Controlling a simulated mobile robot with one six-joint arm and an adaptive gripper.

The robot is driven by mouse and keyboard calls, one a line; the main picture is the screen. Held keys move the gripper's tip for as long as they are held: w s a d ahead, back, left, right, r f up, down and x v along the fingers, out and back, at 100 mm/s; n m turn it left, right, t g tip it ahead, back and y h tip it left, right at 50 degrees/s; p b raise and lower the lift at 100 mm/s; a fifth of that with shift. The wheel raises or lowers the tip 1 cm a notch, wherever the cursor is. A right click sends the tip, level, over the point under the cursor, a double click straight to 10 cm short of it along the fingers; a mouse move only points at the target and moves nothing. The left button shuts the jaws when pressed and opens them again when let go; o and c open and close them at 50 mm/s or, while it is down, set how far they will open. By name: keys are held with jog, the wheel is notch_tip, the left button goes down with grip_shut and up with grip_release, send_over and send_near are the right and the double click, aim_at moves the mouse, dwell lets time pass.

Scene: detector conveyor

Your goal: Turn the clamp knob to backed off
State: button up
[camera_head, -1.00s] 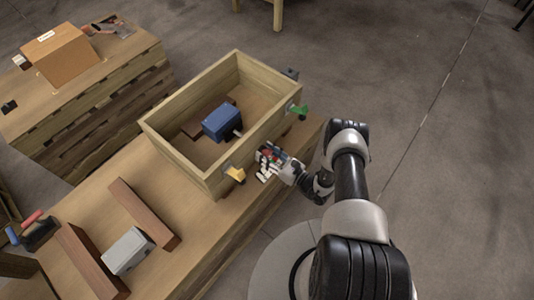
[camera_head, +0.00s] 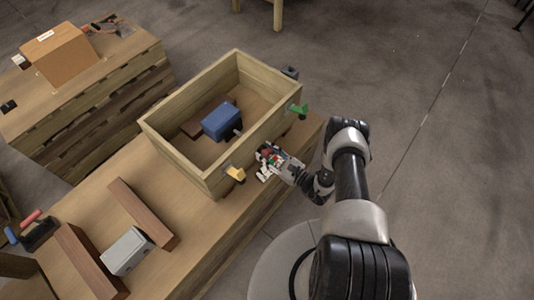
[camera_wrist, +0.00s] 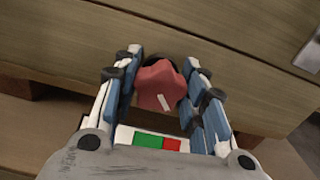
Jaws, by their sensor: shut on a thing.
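The clamp knob is a red lobed knob (camera_wrist: 160,86) with a white mark on its face, on the side wall of the wooden crate (camera_wrist: 70,32). In the wrist view it sits between the two fingers of my gripper (camera_wrist: 157,92), which is shut on it. The white mark runs slanted, its lower end toward the right. In the head view my gripper (camera_head: 268,160) is at the crate's right side wall, and the knob is mostly hidden by it. A blue block (camera_head: 221,121) with a rod toward that wall is inside the crate (camera_head: 172,150).
A yellow knob (camera_head: 236,174) and a green knob (camera_head: 299,110) stick out of the same wall on either side of my gripper. Wooden bars and a grey block (camera_head: 127,251) lie at the bench's lower left. A cardboard box (camera_head: 65,57) is on another bench.

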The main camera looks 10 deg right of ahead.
jog(key=n, duration=0.5)
jog(key=shift+a, duration=0.1)
jog(key=shift+f+n+b, duration=0.1)
jog(key=shift+n+b, duration=0.2)
jog(key=shift+n, duration=2.1)
jog(key=o, duration=1.1)
jog(key=v, duration=1.2)
jog(key=shift+s, duration=0.1)
